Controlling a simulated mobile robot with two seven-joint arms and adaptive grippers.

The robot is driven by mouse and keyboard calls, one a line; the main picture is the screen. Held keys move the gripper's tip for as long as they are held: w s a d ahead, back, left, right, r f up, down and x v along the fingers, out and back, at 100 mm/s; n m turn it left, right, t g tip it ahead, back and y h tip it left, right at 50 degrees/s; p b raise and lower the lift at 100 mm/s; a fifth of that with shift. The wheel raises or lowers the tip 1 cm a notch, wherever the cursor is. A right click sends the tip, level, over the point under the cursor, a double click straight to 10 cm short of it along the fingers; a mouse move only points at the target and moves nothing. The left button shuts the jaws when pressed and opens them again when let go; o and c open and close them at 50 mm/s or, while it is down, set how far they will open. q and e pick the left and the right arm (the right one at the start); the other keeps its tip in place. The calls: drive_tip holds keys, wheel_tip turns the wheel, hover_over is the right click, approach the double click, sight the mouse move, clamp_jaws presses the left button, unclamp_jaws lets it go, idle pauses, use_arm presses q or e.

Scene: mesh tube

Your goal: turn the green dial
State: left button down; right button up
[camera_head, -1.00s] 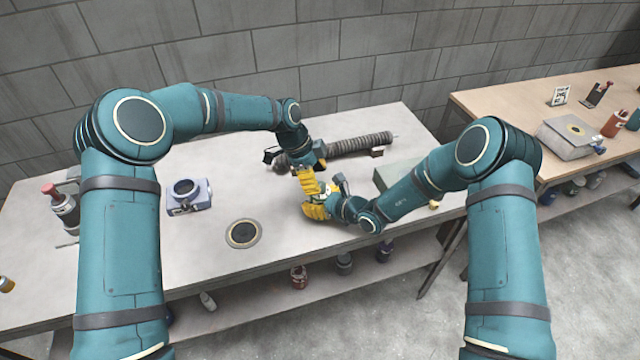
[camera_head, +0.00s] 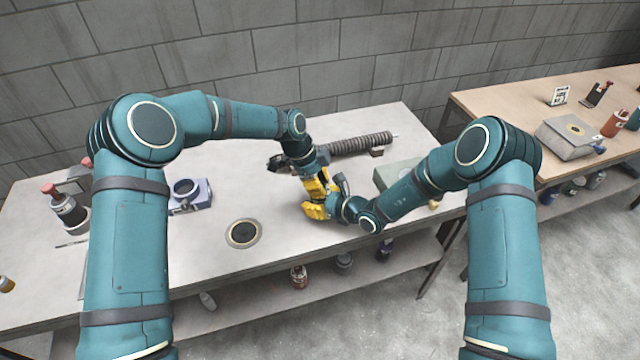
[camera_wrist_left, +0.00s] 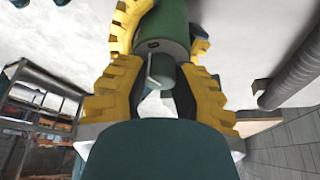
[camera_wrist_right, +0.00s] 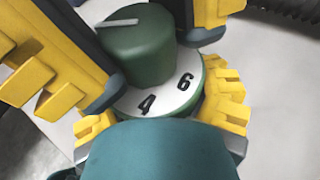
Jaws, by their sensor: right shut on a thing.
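The green dial has a green knob (camera_wrist_right: 140,50) with a pale pointer and a white scale ring (camera_wrist_right: 170,98); the numbers 4 and 6 show in the right wrist view. My right gripper (camera_head: 325,207) is shut on the dial's body below the ring, holding it near the bench's front. My left gripper (camera_head: 320,188) is at the dial from above, its fingers open on opposite sides of the knob. In the left wrist view the knob (camera_wrist_left: 167,75) lies between these fingers; contact is unclear. In the head view the grippers hide most of the dial.
A dark ribbed tube (camera_head: 355,145) lies behind the grippers. A grey-green box (camera_head: 396,173) stands by my right forearm. A blue box (camera_head: 190,194), a round disc (camera_head: 242,234) and a red-capped bottle (camera_head: 66,212) are on the left. The bench around the disc is clear.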

use_arm(q)
drive_tip(key=shift+d+n, duration=0.1)
drive_tip(key=shift+n, duration=0.2)
drive_tip(key=shift+s+n+t, duration=0.1)
drive_tip(key=shift+n+t, duration=0.4)
drive_tip(key=shift+n, duration=0.85)
drive_tip(key=shift+n+t, duration=0.5)
drive_tip(key=shift+n, duration=0.85)
drive_tip(key=c, duration=0.7)
unclamp_jaws()
drive_tip(key=v, duration=1.2)
drive_tip(key=shift+s+d, duration=0.1)
